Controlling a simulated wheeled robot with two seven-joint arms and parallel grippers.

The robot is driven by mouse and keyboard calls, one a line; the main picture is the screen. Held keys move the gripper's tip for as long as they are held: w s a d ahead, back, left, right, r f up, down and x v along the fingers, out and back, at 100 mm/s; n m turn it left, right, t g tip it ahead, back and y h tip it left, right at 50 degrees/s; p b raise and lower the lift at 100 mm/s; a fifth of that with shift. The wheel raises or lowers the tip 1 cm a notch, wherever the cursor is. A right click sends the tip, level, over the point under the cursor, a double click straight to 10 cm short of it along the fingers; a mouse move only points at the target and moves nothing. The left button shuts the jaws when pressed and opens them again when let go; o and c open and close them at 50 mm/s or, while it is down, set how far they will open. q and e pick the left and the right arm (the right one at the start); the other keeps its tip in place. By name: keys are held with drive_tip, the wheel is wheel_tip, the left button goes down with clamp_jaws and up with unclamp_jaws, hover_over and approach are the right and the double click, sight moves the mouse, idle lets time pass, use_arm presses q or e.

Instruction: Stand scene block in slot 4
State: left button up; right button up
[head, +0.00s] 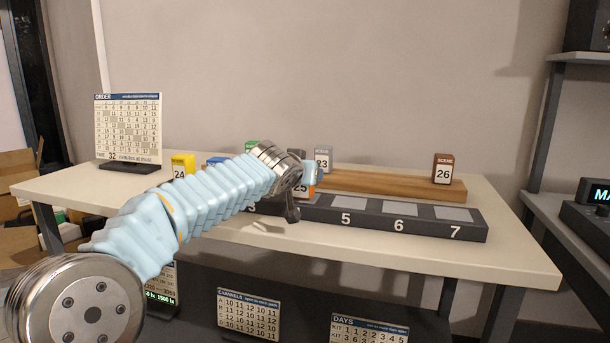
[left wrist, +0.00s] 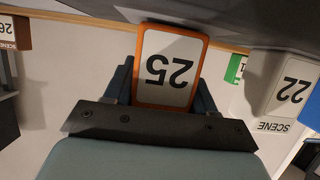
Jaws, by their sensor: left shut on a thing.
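My left gripper (head: 306,178) is shut on an orange scene block marked 25 (head: 301,192). In the left wrist view the block (left wrist: 169,68) sits between the two fingers, its white numbered face upside down in the picture. In the head view the block is over the dark slot rack (head: 400,211), left of the slot marked 5, and mostly behind my wrist. Slot 4 is hidden by my arm and the block. I cannot tell whether the block touches the rack. My right gripper is not in view.
Behind the rack is a wooden board (head: 390,184) with brown block 26 (head: 443,168) and grey block 23 (head: 323,158). White block 22 (left wrist: 285,88) shows close beside block 25. Yellow block 24 (head: 182,166) stands left. Slots 5, 6 and 7 are empty. An order calendar (head: 128,128) stands far left.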

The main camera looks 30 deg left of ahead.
use_arm(q)
drive_tip(key=shift+f, duration=0.15)
drive_tip(key=o, duration=1.1)
drive_tip(key=shift+r, duration=0.3)
drive_tip(key=b+v, duration=0.1)
drive_tip(key=v, duration=1.1)
drive_tip(key=shift+f+b, duration=0.15)
drive_tip(key=shift+b, duration=0.25)
